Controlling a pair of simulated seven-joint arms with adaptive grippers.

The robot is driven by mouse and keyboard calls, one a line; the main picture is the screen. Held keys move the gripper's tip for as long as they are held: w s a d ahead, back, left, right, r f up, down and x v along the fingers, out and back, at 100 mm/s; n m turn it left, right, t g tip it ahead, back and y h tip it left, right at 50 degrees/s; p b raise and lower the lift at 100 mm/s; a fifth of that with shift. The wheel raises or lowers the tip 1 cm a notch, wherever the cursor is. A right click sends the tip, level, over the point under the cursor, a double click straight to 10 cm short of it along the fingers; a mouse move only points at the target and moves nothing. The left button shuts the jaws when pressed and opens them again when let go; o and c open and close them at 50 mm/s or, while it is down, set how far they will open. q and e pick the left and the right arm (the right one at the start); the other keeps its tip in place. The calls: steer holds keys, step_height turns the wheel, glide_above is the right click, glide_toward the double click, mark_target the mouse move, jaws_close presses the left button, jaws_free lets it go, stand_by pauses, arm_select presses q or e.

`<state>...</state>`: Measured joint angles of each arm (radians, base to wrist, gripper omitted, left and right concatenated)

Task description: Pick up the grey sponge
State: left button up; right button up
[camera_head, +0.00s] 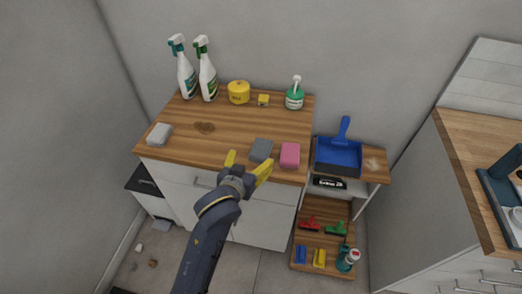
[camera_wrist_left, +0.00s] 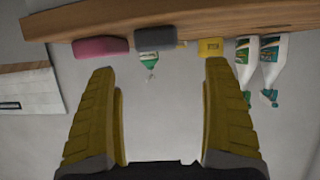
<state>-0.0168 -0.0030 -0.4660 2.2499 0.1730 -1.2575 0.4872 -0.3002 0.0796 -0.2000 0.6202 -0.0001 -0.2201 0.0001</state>
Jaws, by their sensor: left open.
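The grey sponge (camera_head: 261,150) lies near the front edge of the wooden counter top, just left of a pink sponge (camera_head: 290,155). In the left wrist view, the grey sponge (camera_wrist_left: 155,38) sits on the counter between the pink sponge (camera_wrist_left: 100,47) and a yellow item. My left gripper (camera_head: 248,164) has yellow fingers, spread open and empty, in front of the counter edge close to the grey sponge. In the left wrist view, the fingers (camera_wrist_left: 162,110) are wide apart with nothing between them. My right gripper is not in view.
A white sponge (camera_head: 159,134) lies at the counter's left. A blue dustpan (camera_head: 338,156) rests on the side shelf. The counter's middle is mostly clear.

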mark_target(260, 149)
arm_select(q)
steer(key=shift+x, duration=4.9)
steer(key=shift+s+d, duration=0.1)
steer(key=shift+d, duration=0.05)
steer(key=c, duration=0.9)
